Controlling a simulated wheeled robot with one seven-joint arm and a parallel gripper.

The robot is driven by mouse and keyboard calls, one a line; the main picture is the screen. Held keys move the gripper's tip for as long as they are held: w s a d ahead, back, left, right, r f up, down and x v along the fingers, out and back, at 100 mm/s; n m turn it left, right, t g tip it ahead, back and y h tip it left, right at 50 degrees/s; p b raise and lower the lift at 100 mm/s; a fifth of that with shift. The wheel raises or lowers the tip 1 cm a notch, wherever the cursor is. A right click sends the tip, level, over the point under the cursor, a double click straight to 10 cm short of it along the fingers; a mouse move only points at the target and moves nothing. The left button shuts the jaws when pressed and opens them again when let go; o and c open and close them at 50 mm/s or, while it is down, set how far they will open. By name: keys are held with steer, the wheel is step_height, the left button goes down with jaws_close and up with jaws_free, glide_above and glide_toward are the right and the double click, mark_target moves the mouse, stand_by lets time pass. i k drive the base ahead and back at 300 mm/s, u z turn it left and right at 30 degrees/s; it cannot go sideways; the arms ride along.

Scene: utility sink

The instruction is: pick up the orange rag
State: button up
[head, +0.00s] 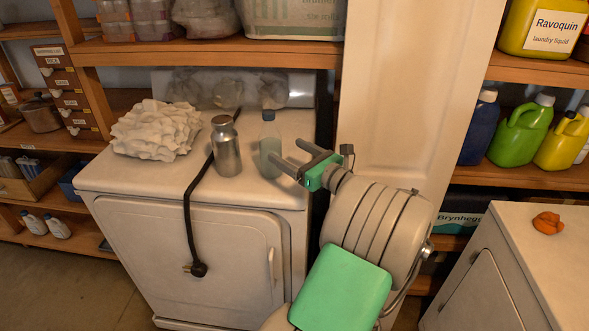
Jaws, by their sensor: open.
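The orange rag (547,222) is a small crumpled lump on top of the white cabinet (518,232) at the right. My gripper (285,155) is open, with its two grey fingers pointing left over the right side of the white appliance (200,190). It is well to the left of the rag and apart from it. A clear bottle (270,146) stands by the fingertips; I cannot tell whether they touch or whether it stands between them.
A metal bottle (227,148), a black cord (193,205) and a crumpled white cloth (155,130) are on the appliance. Green (520,132) and yellow (563,142) jugs stand on the right shelf. A white upright panel (415,80) is behind my arm. The cabinet top around the rag looks clear.

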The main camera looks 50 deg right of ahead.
mark_target(550, 223)
steer(key=z, duration=3.4)
